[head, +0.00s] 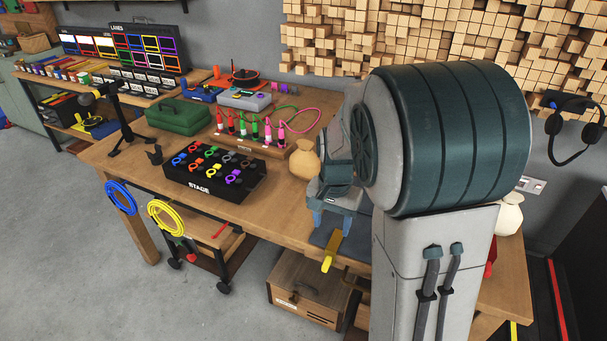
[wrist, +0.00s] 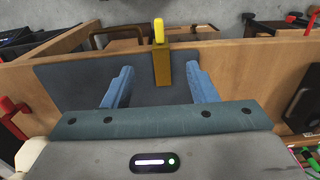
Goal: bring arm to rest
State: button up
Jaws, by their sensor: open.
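My gripper (wrist: 156,88) is open in the wrist view, with its two blue fingers apart above a dark grey mat (wrist: 75,85) at the table's edge. A yellow strip-like piece (wrist: 163,67) shows between and beyond the fingers, at the mat's edge. I see nothing held, and I cannot tell how high the fingers are above it. In the head view my gripper (head: 332,222) is low over the wooden table (head: 125,160), partly hidden by my own arm. The yellow piece (head: 332,251) sticks out past the table's front edge there.
A black STAGE box (head: 215,190) with coloured cable coils stands left of my gripper. A tan vase (head: 305,160) is close behind it. A cable rack (head: 250,143), green case (head: 179,116) and black stand (head: 117,120) are farther left. Blue and yellow coils (head: 168,218) hang at the front edge.

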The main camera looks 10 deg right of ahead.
jog(key=s+a+r+n+t+p, duration=0.2)
jog(key=s+r+n+p, duration=0.3)
jog(key=s+r, duration=0.8)
jog(key=shift+s+a+n+t, duration=0.2)
jog(key=shift+s+n+t, duration=0.2)
jog(key=shift+s+n, duration=0.7)
jog(key=c, duration=0.3)
jog(key=shift+d, duration=0.1)
jog(key=shift+c, duration=0.2)
